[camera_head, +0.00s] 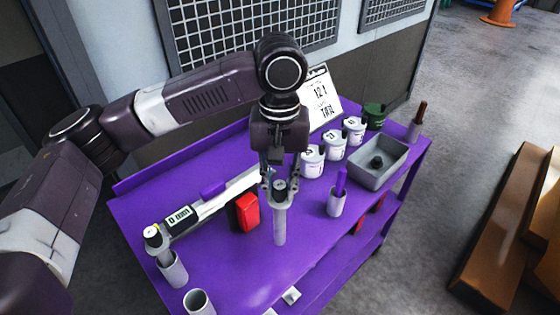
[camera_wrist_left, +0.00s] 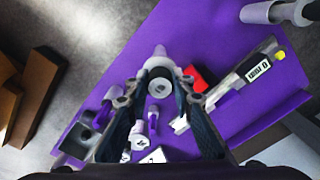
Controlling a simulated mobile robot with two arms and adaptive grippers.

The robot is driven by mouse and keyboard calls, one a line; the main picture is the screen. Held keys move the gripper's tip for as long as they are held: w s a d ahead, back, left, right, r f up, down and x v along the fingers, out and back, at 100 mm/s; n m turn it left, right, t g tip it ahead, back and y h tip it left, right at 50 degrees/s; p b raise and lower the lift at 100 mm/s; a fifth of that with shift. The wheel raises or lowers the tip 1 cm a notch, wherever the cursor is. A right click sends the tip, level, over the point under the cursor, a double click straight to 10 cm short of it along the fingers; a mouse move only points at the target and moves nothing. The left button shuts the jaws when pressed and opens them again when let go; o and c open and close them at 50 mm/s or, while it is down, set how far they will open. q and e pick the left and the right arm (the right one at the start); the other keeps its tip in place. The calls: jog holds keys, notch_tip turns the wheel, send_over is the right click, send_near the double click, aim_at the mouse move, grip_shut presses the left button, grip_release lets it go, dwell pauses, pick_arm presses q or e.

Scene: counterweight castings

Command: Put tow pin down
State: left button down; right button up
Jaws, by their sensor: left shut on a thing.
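The tow pin (camera_head: 280,226) is a grey, upright shaft with a wider collar and a dark round top. My left gripper (camera_head: 279,186) is shut on its upper part, over the middle of the purple cart top (camera_head: 240,272). I cannot tell whether its lower end touches the surface. In the left wrist view the pin (camera_wrist_left: 159,83) sits between the fingers of my left gripper (camera_wrist_left: 159,92), seen end-on. An empty grey cup (camera_head: 198,302) stands at the cart's near left edge. My right gripper is not in view.
A red block (camera_head: 247,212) and a long grey gauge (camera_head: 195,213) lie left of the pin. A cup with a purple handle (camera_head: 336,203) stands right. White tubs (camera_head: 334,146), a grey tray (camera_head: 365,164) and a propped card (camera_head: 320,98) are behind. Wooden beams (camera_head: 505,225) lie on the floor.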

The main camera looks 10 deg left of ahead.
aim_at(280, 205)
pick_arm(q)
jog(key=shift+f+p, duration=0.5)
jog(key=shift+f, duration=2.3)
jog(key=shift+d, duration=0.1)
jog(key=c, duration=1.7)
grip_release()
jog(key=shift+s+f, duration=0.1)
jog(key=shift+f, duration=0.05)
